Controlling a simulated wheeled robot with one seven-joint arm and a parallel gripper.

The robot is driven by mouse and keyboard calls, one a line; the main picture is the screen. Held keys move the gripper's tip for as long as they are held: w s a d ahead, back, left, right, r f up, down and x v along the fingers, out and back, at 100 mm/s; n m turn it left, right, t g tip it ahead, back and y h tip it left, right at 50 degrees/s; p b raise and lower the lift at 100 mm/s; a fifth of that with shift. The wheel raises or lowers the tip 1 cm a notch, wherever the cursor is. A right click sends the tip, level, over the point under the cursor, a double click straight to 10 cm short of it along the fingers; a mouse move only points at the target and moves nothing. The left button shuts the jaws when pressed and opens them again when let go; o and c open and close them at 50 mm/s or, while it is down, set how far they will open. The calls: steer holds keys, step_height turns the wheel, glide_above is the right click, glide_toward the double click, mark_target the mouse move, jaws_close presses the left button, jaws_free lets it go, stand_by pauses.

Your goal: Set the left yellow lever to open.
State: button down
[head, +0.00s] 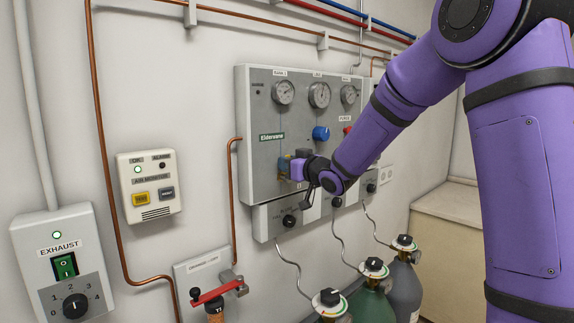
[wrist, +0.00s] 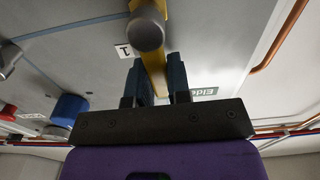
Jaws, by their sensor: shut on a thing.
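The left yellow lever (wrist: 155,72) shows in the wrist view beside a label marked 1 (wrist: 124,51). A round grey knob-like end (wrist: 146,32) sits in front of its upper part there. My gripper (wrist: 158,73) is shut on the lever, with one dark finger on each side. In the head view my gripper (head: 293,168) is at the lower left of the grey gas panel (head: 255,105), below the green label. The lever is mostly hidden behind the gripper there, and its exact angle cannot be told.
A blue knob (head: 320,133) and several gauges sit above and right of my gripper. Black knobs (head: 289,221) line the panel's lower strip. Gas cylinders (head: 371,300) stand below. A red-handled valve (head: 217,292) and a copper pipe (head: 234,190) are to the left.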

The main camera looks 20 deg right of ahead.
steer(key=shift+w+d+r+m, duration=0.1)
steer(key=shift+d+r+m, duration=0.15)
steer(key=shift+r+m, duration=0.15)
steer(key=c, duration=1.1)
jaws_free()
steer(key=shift+d, duration=0.1)
steer(key=shift+o, duration=0.2)
steer(key=shift+f, duration=0.2)
steer(key=v, duration=1.1)
